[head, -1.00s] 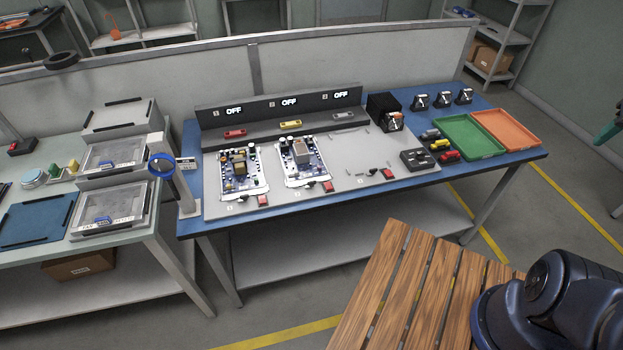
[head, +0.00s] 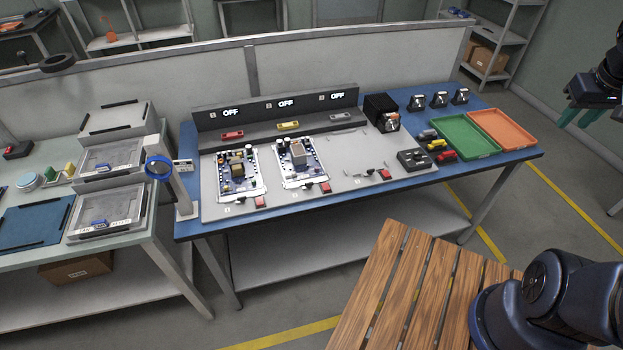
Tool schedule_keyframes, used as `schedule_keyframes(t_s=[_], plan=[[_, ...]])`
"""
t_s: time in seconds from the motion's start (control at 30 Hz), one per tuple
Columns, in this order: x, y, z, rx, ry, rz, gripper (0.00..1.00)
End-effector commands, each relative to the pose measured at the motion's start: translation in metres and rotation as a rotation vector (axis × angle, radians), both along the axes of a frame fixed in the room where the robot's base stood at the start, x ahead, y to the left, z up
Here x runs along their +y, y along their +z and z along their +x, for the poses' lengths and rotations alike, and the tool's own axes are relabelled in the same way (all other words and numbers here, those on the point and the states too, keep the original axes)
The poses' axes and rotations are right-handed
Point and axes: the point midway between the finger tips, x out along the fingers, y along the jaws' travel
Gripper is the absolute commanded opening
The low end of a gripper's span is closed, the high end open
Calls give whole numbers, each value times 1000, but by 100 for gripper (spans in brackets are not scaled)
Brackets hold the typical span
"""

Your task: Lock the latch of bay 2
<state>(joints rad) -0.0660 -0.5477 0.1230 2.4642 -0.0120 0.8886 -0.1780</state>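The fixture panel (head: 345,176) lies on the blue bench and has three bays. Bay 2, in the middle, holds a circuit board (head: 301,165). At its front edge are a small latch (head: 309,188) and a red block (head: 325,187). The latch is too small here to tell its position. The display above bay 2 (head: 286,103) reads OFF. My gripper (head: 580,121), dark with teal fingers, is at the far right edge, high and far from the panel. Its fingers look apart, with nothing seen between them.
Bay 1 holds another board (head: 238,175); bay 3 has no board. A black box with a knob (head: 383,112), a green tray (head: 465,137) and an orange tray (head: 503,128) stand to the right. A wooden slatted surface (head: 420,285) is in front. A post with a blue ring (head: 159,168) stands left.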

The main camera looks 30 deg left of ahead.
Motion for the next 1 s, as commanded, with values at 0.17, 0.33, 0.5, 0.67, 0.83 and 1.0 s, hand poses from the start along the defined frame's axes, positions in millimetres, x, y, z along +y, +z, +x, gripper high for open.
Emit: schedule_keyframes(t_s=[0.17, 0.33, 0.5, 0.67, 0.83, 1.0], plan=[[45, -16, 32, 40, 205, -63, 30], [92, -35, 55, 69, 403, -109, 30], [143, -60, 71, 100, 604, -139, 30], [193, -85, 78, 123, 794, -155, 30], [249, -115, 78, 144, 997, -157, 30], [306, -146, 68, 160, 1199, -143, 30]])
